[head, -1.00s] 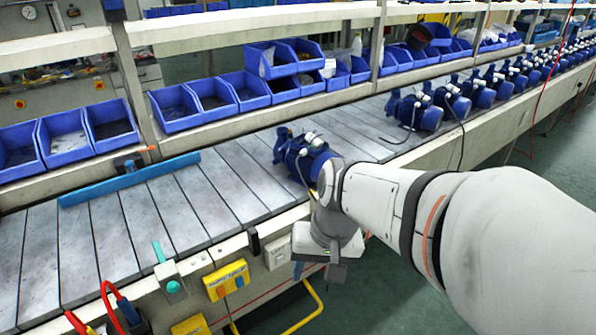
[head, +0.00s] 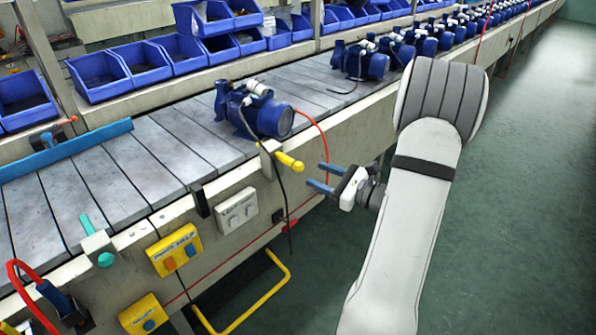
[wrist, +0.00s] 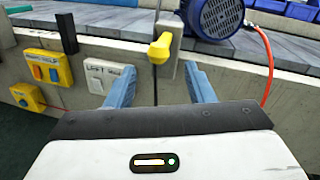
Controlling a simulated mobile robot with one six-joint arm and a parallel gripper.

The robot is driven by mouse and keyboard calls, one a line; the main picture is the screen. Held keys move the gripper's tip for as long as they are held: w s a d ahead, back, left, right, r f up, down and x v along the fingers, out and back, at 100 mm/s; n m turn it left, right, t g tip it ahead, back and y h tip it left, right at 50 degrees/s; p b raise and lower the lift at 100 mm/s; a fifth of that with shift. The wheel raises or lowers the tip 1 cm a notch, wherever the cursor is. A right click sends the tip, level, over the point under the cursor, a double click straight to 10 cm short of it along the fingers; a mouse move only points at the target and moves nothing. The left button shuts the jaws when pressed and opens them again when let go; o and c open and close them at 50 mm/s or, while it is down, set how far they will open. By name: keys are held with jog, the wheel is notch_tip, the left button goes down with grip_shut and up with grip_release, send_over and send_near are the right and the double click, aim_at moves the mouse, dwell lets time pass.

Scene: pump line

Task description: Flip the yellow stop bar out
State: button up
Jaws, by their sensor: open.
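The yellow stop bar (head: 289,162) is a short knobbed lever on a pale block at the conveyor's front edge, just in front of a blue pump. In the wrist view the yellow stop bar (wrist: 160,48) shows ahead of and above the gap between my fingers. My gripper (head: 318,176) is open and empty, out from the conveyor edge to the right of the bar, with its two blue fingers pointing toward it. In the wrist view my gripper (wrist: 160,88) has its fingers apart on either side of the bar's line. They look clear of the bar.
The blue pump (head: 262,112) sits on the conveyor (head: 150,160) behind the bar, with a red hose (head: 322,130) and a dark cable hanging nearby. A white switch box (head: 238,210) and yellow button box (head: 175,250) are on the front panel. The floor aisle is clear.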

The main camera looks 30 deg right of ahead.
aim_at(298, 167)
jog(key=x, duration=0.7)
jog(key=shift+w+a, duration=0.15)
grip_shut()
dwell(0.3)
